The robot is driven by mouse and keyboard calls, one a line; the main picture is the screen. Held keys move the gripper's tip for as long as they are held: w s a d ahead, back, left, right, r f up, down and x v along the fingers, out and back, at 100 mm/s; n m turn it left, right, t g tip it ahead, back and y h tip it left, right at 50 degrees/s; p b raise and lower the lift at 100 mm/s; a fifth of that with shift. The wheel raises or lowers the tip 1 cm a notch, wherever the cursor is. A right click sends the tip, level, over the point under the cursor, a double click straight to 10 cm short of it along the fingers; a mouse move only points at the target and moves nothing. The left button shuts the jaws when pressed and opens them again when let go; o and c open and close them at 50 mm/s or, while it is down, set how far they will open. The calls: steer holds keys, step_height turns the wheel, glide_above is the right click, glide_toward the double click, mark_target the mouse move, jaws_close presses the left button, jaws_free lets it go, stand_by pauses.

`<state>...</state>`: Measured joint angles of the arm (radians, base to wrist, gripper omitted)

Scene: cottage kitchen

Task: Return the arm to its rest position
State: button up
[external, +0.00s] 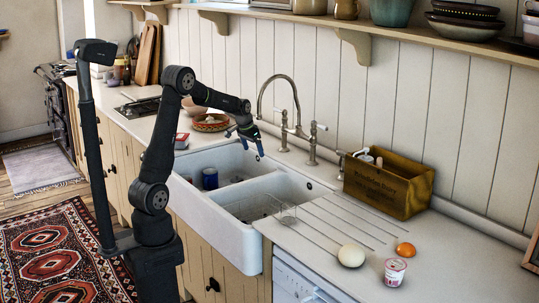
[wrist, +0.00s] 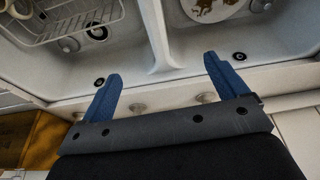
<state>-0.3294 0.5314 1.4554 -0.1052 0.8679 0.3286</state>
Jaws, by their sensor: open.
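My gripper (external: 251,141) is raised over the back of the white double sink (external: 225,219), near the tap. In the wrist view its two blue fingers (wrist: 161,85) are spread apart with nothing between them. The arm reaches out from its dark base at the front of the sink, with its elbow bent high. The wrist view looks down into both basins, parted by a white divider (wrist: 154,35).
A wooden crate (external: 388,184), a pale round item (external: 351,255), an orange item (external: 405,250) and a small cup (external: 395,271) are on the right counter. A can (external: 210,178) stands in the left basin. A shelf runs above.

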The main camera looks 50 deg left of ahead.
steer(key=w+d+f+m+h, duration=0.1)
steer(key=d+m, duration=0.5)
steer(key=d, duration=2)
steer(key=shift+w+f+h, duration=0.4)
steer(key=shift+w+f, duration=0.05)
steer(key=shift+f, duration=0.25)
steer(key=shift+o, duration=1)
